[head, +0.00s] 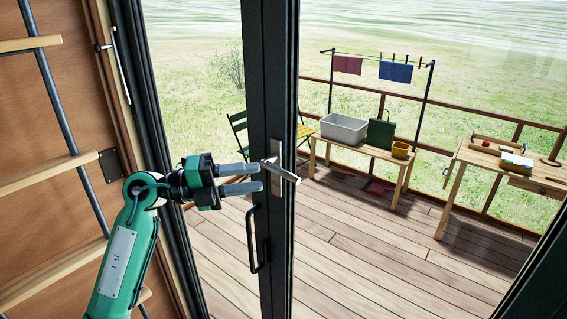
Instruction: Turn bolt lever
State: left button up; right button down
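The bolt lever (284,172) is a short silvery bar on a pale upright plate (276,152) on the dark frame of a glass door. It slants down to the right. My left gripper (256,178) comes in from the left and is open, with its two grey fingers one above the other. The fingertips point at the lever's left end and are very close to it in the picture; I cannot tell whether they touch. Nothing is held. My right gripper is not in view.
A dark pull handle (253,240) is on the door frame below the lever. Beyond the glass, a wooden deck (370,245) holds a bench (340,152) with a grey tub (343,129) and a work table (478,154).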

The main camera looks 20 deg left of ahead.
aim_at(284, 174)
pick_arm(q)
jog(key=p+x, duration=0.2)
jog(key=x, duration=0.4)
jog(key=shift+r, duration=0.15)
jog(key=shift+w+d+p, duration=0.3)
jog(key=shift+d, duration=0.25)
grip_shut()
